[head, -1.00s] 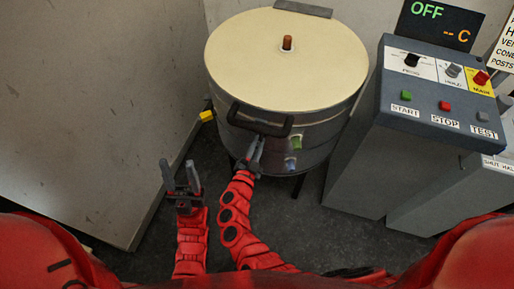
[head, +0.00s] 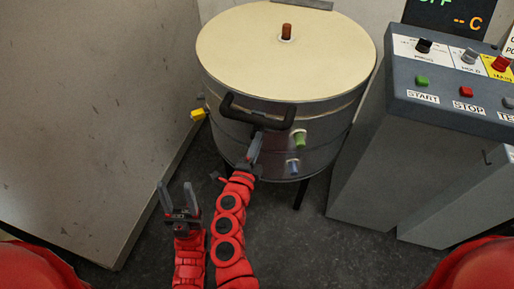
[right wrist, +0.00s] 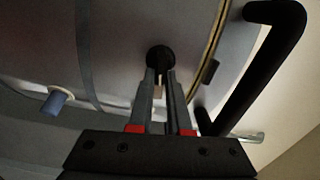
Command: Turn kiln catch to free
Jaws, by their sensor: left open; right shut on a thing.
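The kiln (head: 330,112) is a round grey drum with a cream lid (head: 270,65) that lies shut, and a black bar handle (head: 256,117) at its front. My right gripper (head: 255,148) is at the drum's front, just below the handle. In the right wrist view its fingers (right wrist: 160,82) are shut on a dark round catch (right wrist: 160,57) on the kiln wall. The fingers hide much of the catch, so its turn angle cannot be told. My left gripper (head: 177,198) is open and empty, left of the right arm, pointing up, apart from the kiln.
A green peg (head: 299,138) and a blue peg (head: 293,167) stick out at the kiln's lower right, and a yellow one (head: 198,114) at its left. A grey control console (head: 400,130) stands at the right. A pale panel (head: 90,110) closes the left side.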

